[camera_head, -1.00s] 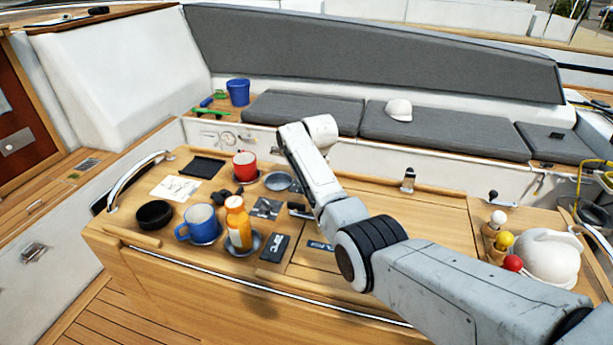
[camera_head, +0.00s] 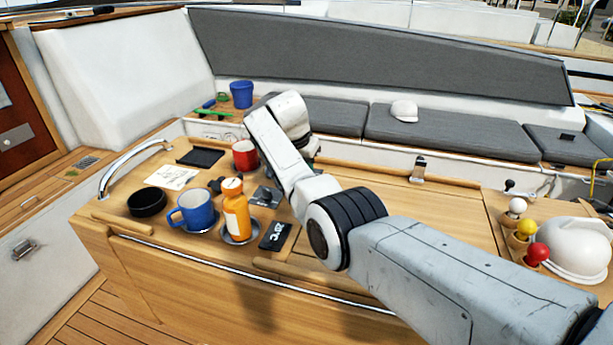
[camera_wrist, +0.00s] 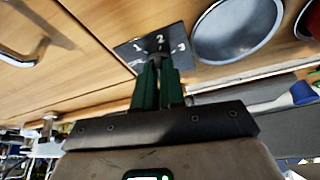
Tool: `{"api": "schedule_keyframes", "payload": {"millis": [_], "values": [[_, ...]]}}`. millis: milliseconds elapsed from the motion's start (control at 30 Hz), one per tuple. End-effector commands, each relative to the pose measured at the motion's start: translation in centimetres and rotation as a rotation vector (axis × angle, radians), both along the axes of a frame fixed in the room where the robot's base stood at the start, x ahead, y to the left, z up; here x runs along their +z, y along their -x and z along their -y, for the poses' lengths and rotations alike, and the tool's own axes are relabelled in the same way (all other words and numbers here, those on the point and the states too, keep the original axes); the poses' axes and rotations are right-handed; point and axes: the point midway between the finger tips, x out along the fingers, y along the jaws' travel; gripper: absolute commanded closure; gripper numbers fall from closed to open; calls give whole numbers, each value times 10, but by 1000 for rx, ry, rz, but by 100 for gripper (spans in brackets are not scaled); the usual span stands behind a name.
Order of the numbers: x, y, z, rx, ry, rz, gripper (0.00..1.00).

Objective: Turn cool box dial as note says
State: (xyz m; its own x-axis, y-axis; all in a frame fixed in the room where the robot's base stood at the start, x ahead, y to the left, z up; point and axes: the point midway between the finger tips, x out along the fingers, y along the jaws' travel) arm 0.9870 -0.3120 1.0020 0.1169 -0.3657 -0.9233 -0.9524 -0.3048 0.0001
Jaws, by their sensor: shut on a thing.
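The dial plate (camera_wrist: 130,50) is dark with white marks 1, 2 and 3 and fills the upper middle of the wrist view. My gripper (camera_wrist: 158,64) has its green fingers shut on the dial knob at the plate's middle, near the mark 2. The fingers cover most of the knob, so its pointer cannot be read. A white sheet (camera_head: 172,177) with faint drawing lies at left.
A blue mug (camera_head: 194,210), a red mug (camera_head: 244,154) and a black bowl (camera_head: 147,202) stand nearby. A white helmet (camera_head: 572,255) and colored knobs are at right. A metal dish (camera_wrist: 238,28) adjoins the plate.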

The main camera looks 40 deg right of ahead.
Motion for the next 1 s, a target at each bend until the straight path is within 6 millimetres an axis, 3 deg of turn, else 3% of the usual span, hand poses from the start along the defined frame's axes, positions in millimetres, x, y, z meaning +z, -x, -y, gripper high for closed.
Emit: {"api": "schedule_keyframes", "payload": {"millis": [33,400,967,1000], "values": [[-7,-1,-1,-32,-2,-1,100],[-4,-2,-1,-195,-3,-2,100],[-2,-2,-1,-224,-4,-3,100],[-2,-2,-1,-224,-4,-3,88]]}}
